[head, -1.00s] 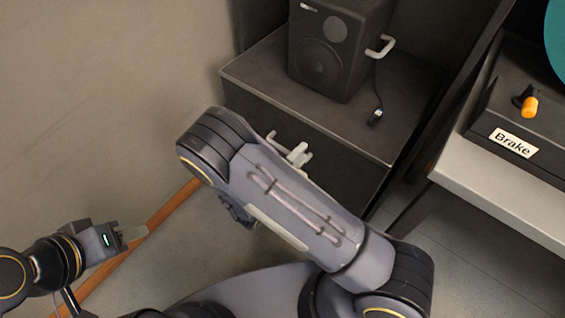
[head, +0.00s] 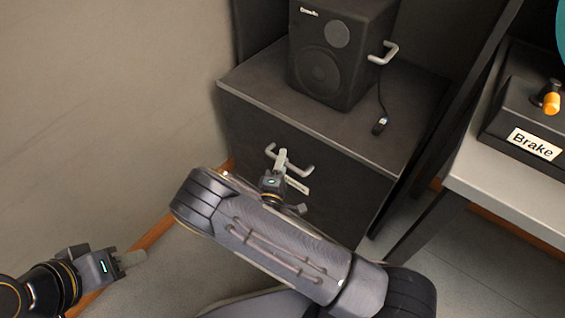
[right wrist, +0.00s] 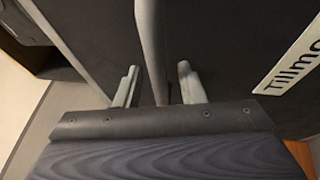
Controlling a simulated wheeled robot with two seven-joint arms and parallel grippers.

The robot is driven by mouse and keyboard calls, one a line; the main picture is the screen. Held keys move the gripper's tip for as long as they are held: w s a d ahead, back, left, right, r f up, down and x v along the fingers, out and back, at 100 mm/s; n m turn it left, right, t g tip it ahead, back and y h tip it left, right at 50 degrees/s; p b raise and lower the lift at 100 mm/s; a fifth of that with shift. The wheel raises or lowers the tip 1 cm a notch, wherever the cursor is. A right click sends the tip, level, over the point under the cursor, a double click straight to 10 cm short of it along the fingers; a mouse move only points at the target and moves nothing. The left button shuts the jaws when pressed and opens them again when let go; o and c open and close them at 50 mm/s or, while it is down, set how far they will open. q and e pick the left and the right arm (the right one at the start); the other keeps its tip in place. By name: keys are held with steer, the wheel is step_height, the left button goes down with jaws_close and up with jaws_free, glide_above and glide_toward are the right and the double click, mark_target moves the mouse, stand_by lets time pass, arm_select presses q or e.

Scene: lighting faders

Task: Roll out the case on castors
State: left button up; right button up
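The black case (head: 335,195) stands on the floor against the wall, with a pale grey handle (head: 305,171) on its front. My right gripper (head: 281,160) is at this handle. In the right wrist view, the handle bar (right wrist: 150,45) runs between the two spread fingers of my right gripper (right wrist: 158,88), with a gap on each side. A white label (right wrist: 292,65) on the case front shows beside it. My left gripper (head: 132,259) is low at the left, away from the case and holding nothing visible; its finger gap is unclear. The castors are hidden.
A black speaker (head: 335,55) with a side handle and a cable plug (head: 380,125) sits on the case top. A desk (head: 520,190) with a Brake lever box (head: 525,125) stands at the right. Grey floor shows in front.

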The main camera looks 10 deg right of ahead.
steer(key=shift+w, duration=0.1)
steer(key=shift+c, duration=0.2)
jaws_close()
